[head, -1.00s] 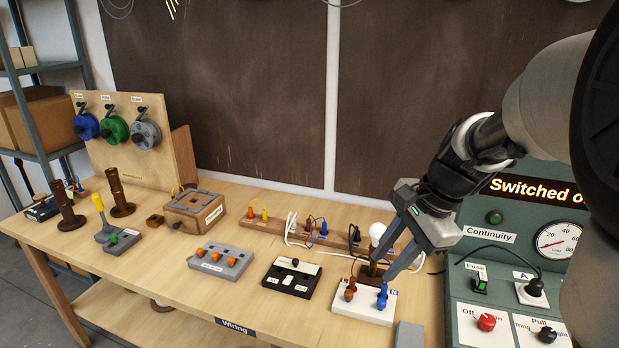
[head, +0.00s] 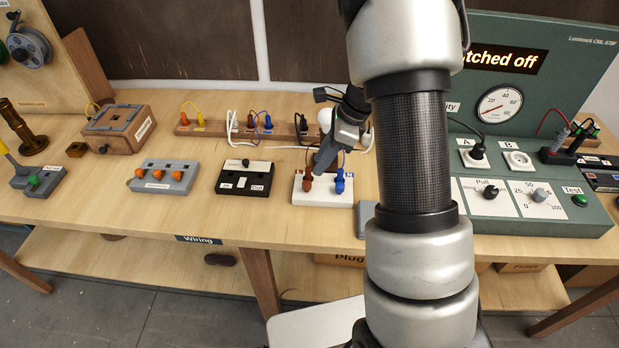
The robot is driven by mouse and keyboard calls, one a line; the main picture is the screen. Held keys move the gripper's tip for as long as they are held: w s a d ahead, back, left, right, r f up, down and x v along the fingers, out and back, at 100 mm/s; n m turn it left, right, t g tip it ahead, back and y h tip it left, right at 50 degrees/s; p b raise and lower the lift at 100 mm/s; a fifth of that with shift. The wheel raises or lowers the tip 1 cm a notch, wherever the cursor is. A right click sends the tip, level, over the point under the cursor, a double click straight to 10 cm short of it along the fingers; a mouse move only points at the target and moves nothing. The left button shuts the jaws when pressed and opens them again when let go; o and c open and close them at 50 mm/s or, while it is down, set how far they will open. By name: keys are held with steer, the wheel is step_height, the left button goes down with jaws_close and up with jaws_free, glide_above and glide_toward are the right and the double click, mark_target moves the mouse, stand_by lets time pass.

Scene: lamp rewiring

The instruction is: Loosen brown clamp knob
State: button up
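The white clamp block (head: 322,198) sits near the front edge of the bench. Its brown clamp knob (head: 307,186) stands upright on the left, and its blue clamp knob (head: 340,181) stands on the right, by a blue N label. My gripper (head: 318,168) comes down from the upper right, with its fingertips close to the top of the brown knob. Only one finger shows clearly, nearly edge-on. I cannot tell whether it touches the knob or how wide the fingers are apart. My arm hides the area right of the block.
A black switch block (head: 243,180) and a grey block with orange levers (head: 163,178) stand to the left. A wooden rail (head: 219,129) with plugs and cables lies behind. The green test panel (head: 555,213) stands to the right, beyond my arm.

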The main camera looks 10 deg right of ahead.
mark_target(307, 183)
steer(key=x, duration=0.8)
steer(key=shift+c, duration=0.3)
jaws_close()
